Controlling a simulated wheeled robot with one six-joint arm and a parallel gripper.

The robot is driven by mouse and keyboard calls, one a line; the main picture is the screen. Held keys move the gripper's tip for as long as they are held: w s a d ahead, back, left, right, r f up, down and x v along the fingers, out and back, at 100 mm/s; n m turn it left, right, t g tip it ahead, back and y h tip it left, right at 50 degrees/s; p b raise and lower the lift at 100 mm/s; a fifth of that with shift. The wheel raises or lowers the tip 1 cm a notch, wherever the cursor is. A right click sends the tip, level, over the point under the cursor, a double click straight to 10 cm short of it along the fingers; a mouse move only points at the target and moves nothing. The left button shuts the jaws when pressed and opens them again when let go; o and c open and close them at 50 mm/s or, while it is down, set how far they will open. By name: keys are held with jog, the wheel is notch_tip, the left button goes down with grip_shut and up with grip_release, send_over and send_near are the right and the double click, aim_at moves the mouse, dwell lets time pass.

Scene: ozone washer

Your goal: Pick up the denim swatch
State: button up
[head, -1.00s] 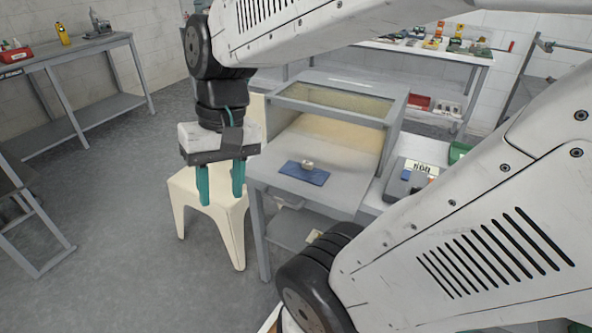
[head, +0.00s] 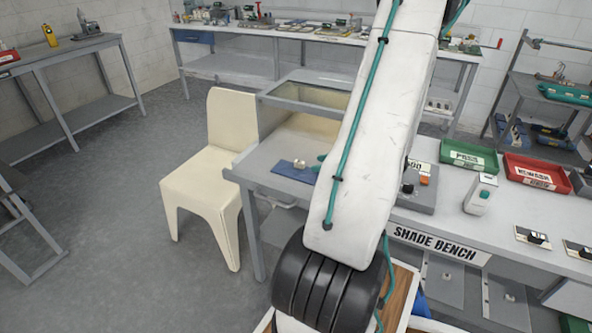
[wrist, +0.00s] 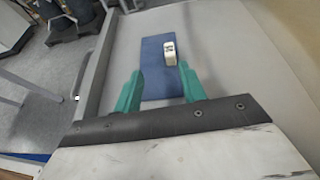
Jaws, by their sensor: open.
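The denim swatch (head: 287,172) is a flat dark blue rectangle on the grey work surface in front of the glass-topped cabinet. A small pale, rounded object (head: 299,164) sits on it. In the wrist view, the swatch (wrist: 153,88) lies ahead of and between my teal fingers, and the pale object (wrist: 169,55) is near the right fingertip. My gripper (wrist: 160,72) is open, with nothing held. In the head view my arm hides most of the gripper; a bit of teal shows just right of the swatch. I cannot tell its height above the surface.
The grey cabinet (head: 290,105) with a glazed top stands behind the swatch. A cream chair (head: 205,175) is to the left. The shade bench (head: 440,236) at right holds a grey device, a green bin (head: 468,156) and a red bin (head: 537,173).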

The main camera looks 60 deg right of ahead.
aim_at(306, 169)
jog(key=shift+s+d+f+m, duration=0.3)
jog(key=shift+d+f, duration=0.05)
jog(key=shift+f, duration=0.05)
jog(key=shift+w+f, duration=0.2)
jog(key=shift+w, duration=0.1)
jog(key=x, duration=0.6)
jog(key=shift+w+d+r, duration=0.15)
jog(key=shift+w+d, duration=0.25)
jog(key=shift+w, duration=0.1)
grip_shut()
